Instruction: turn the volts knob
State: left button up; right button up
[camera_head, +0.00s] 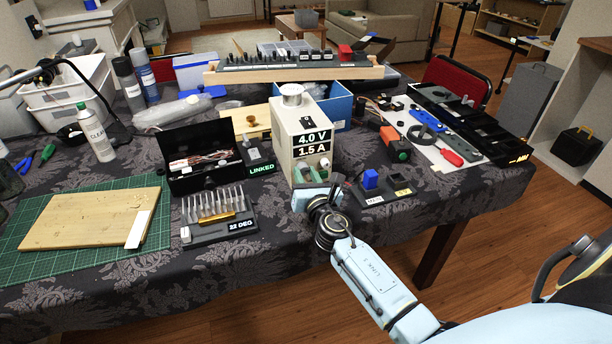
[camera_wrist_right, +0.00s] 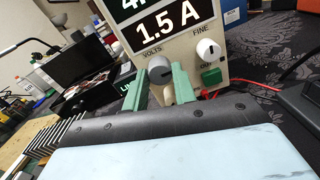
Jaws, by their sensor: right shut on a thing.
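The cream power supply (camera_head: 284,135) stands upright on the table in the head view. Its display reads 4.0 V and 1.5 A. In the right wrist view the grey volts knob (camera_wrist_right: 160,71), under the label VOLTS, sits between the two green fingers of my right gripper (camera_wrist_right: 161,84). The gripper is shut on this knob. In the head view my right gripper (camera_head: 308,178) reaches the lower front of the supply and partly hides the knob. My left gripper is not in view.
A black box (camera_head: 205,158) and a tool rack (camera_head: 218,219) stand left of the supply. A blue-button block (camera_head: 371,181) stands right.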

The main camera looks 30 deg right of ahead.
jog(key=m, duration=0.3)
jog(key=shift+m, duration=0.3)
jog(key=m, duration=0.3)
jog(key=shift+m, duration=0.3)
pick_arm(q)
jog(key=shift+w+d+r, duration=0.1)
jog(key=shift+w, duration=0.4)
pick_arm(e)
jog(key=shift+m, duration=2.2)
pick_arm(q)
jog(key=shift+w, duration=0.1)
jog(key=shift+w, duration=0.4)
